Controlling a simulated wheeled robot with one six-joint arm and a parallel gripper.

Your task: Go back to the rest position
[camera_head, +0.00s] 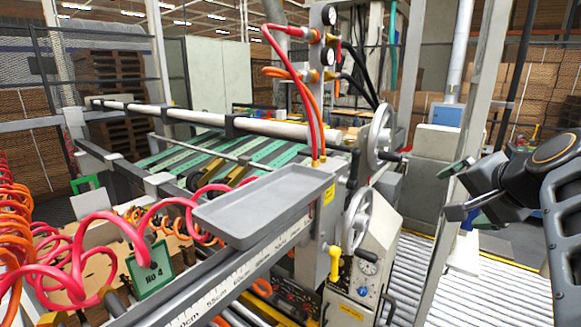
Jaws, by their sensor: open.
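My gripper (459,189) is at the right of the head view, at the end of my dark arm, which comes in from the right edge. Its two fingers point left and stand apart, with nothing between them. It is in the air, to the right of the stacker machine and not seen touching anything. The grey tray (262,205) on the machine is empty and well to the left of my gripper.
A grey upright post (452,205) stands just left of my gripper. Handwheels (358,217), a yellow handle (335,264) and coiled red hoses (120,228) are on the machine. A roller conveyor (480,280) runs below my gripper.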

